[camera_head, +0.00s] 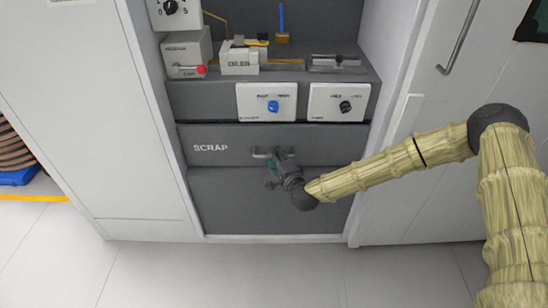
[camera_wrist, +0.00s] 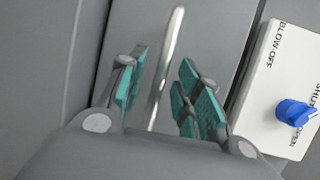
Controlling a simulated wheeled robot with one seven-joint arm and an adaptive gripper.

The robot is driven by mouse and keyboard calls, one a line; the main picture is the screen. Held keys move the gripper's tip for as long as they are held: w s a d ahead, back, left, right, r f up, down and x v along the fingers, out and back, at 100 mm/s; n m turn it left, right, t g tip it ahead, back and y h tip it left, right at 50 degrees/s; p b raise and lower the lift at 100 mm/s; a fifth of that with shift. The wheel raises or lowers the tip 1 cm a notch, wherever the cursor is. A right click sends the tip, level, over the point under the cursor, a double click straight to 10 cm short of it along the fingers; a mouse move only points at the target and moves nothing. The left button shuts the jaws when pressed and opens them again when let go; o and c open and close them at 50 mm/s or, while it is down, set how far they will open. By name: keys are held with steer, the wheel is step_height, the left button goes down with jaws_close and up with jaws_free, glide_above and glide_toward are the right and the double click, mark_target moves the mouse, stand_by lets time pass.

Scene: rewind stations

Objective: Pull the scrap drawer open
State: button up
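The scrap drawer (camera_head: 330,145) is a dark grey front with the white word SCRAP, low in the cabinet in the head view. It looks shut, level with the cabinet around it. Its metal bar handle (camera_head: 258,153) is near the middle of the front, partly hidden by my gripper (camera_head: 274,163). In the wrist view the handle (camera_wrist: 167,70) is a shiny bar running between the teal finger pads of my gripper (camera_wrist: 165,92). The fingers are open around it, with gaps visible on both sides.
White cabinet walls stand left and right. The floor (camera_head: 220,275) in front is clear.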

steer(key=shift+w+a+f, duration=0.1)
steer(key=shift+w+a, duration=0.15)
steer(key=shift+w, duration=0.3)
steer(key=shift+c, duration=0.4)
jaws_close()
